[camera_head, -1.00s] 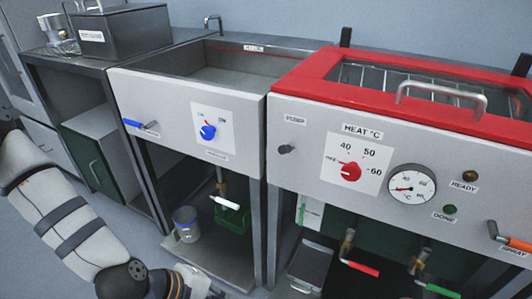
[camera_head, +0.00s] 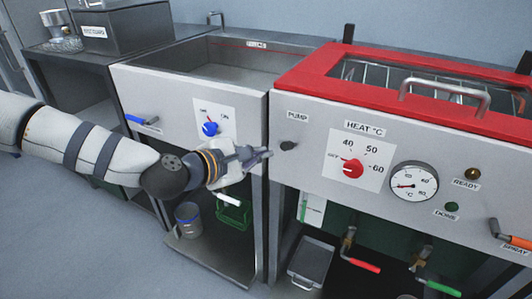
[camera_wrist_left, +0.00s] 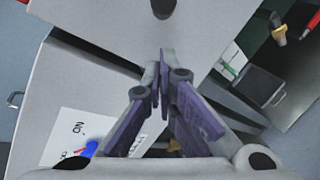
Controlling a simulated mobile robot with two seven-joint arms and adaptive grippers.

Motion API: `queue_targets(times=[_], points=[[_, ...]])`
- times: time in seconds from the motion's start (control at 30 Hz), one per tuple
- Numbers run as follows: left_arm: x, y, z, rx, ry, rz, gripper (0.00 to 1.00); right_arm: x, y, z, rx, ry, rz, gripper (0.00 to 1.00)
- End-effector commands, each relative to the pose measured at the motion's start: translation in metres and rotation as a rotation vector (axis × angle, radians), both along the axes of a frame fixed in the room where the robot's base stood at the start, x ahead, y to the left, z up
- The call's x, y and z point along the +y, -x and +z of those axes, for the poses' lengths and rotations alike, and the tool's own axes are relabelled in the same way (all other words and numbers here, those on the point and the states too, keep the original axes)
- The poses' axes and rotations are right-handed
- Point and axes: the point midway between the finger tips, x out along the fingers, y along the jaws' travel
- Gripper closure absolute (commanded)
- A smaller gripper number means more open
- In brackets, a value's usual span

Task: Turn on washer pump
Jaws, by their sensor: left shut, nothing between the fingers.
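The pump switch (camera_head: 288,146) is a small dark knob on the grey front panel of the red-rimmed washer, under a PUMP label (camera_head: 297,115). My left gripper (camera_head: 264,154) is shut and empty. Its fingertips are just left of the switch, in front of the seam between the two units, and a small gap shows between them. In the left wrist view the closed fingertips (camera_wrist_left: 163,58) point at the panel, and a dark knob (camera_wrist_left: 163,7), apparently the switch, is cut off by the top edge. My right gripper is out of view.
A red heat dial (camera_head: 352,168) and a round gauge (camera_head: 414,181) lie right of the switch. The left sink panel has a blue dial (camera_head: 211,129) and a blue-handled tap (camera_head: 142,121). A red lid frame (camera_head: 300,72) tops the washer. Coloured valves hang below.

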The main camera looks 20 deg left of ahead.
Motion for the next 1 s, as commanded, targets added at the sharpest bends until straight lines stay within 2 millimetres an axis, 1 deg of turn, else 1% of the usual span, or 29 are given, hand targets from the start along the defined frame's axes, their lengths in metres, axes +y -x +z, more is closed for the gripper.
queue_targets(times=[0.03,0.2,0.5,0.57,0.67,1.0], points=[[-0.006,-0.002,0.009,-0.007,-0.002,-0.003,1.0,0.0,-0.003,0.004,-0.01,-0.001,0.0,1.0],[-0.015,-0.004,0.012,-0.004,-0.002,0.0,1.0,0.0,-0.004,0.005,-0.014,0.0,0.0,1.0],[-0.015,-0.004,0.011,-0.002,-0.002,0.0,1.0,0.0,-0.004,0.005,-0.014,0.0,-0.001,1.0],[-0.017,-0.005,0.014,-0.002,-0.002,0.0,1.0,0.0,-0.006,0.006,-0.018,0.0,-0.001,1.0],[-0.022,-0.008,0.023,-0.006,-0.002,-0.001,1.0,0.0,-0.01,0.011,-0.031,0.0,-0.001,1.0],[-0.024,-0.009,0.025,-0.007,-0.001,-0.003,1.0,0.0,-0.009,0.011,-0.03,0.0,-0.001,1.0]])
